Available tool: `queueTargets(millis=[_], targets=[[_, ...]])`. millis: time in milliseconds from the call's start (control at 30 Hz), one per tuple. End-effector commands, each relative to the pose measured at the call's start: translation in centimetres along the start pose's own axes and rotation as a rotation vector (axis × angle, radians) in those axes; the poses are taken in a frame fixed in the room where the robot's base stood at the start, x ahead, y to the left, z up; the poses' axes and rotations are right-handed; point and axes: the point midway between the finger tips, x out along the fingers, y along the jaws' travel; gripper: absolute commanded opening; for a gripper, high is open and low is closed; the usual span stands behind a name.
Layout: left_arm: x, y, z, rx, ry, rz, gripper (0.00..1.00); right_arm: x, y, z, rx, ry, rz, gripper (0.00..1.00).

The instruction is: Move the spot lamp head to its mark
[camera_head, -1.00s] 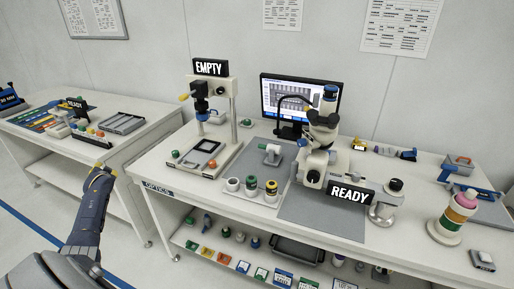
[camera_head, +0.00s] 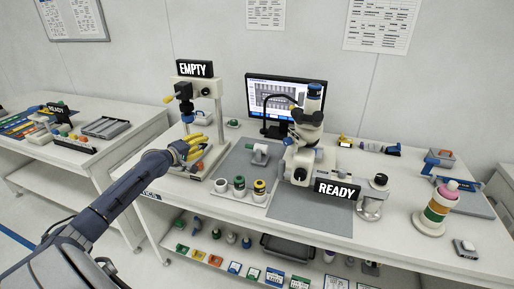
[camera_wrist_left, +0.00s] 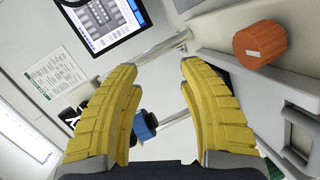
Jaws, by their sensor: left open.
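A thin black gooseneck (camera_head: 268,104) arches in front of the monitor towards the microscope (camera_head: 302,150). It looks like the spot lamp's arm; its head end is small and hard to tell from the dark microscope parts. I cannot pick out its mark. My left gripper (camera_head: 203,142) has yellow fingers and is over the base of the EMPTY-labelled stand, left of the gooseneck and apart from it. In the left wrist view the fingers (camera_wrist_left: 160,85) are open with nothing held; a metal rod and a blue part (camera_wrist_left: 145,125) show behind the gap. My right gripper is not in view.
The EMPTY stand's post (camera_head: 219,115) rises beside my left gripper. The monitor (camera_head: 284,100) is behind. An orange knob (camera_wrist_left: 260,43) shows close in the wrist view. A striped stack (camera_head: 436,208) stands right.

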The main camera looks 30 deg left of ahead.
Motion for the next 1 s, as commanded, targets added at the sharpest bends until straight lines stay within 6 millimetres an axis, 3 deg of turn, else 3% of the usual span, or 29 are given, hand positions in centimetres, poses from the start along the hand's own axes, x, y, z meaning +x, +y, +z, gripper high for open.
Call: queueTargets(millis=[33, 100, 300, 567, 1000], targets=[[0.1, 0.4, 2.1, -0.083, -0.045, 0.009, 0.41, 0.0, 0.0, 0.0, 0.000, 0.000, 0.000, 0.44], [0.1, 0.7, 4.5, -0.186, -0.096, 0.013, 0.41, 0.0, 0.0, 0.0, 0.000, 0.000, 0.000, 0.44], [-0.2, 0.6, 8.3, -0.354, -0.176, -0.002, 0.41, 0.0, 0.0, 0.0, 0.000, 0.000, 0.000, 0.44], [0.8, 0.6, 9.2, -0.391, -0.190, -0.004, 0.41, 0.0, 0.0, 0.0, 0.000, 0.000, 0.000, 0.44], [6.0, 0.9, 10.1, -0.389, -0.189, -0.003, 0.41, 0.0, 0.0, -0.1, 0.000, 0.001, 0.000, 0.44]])
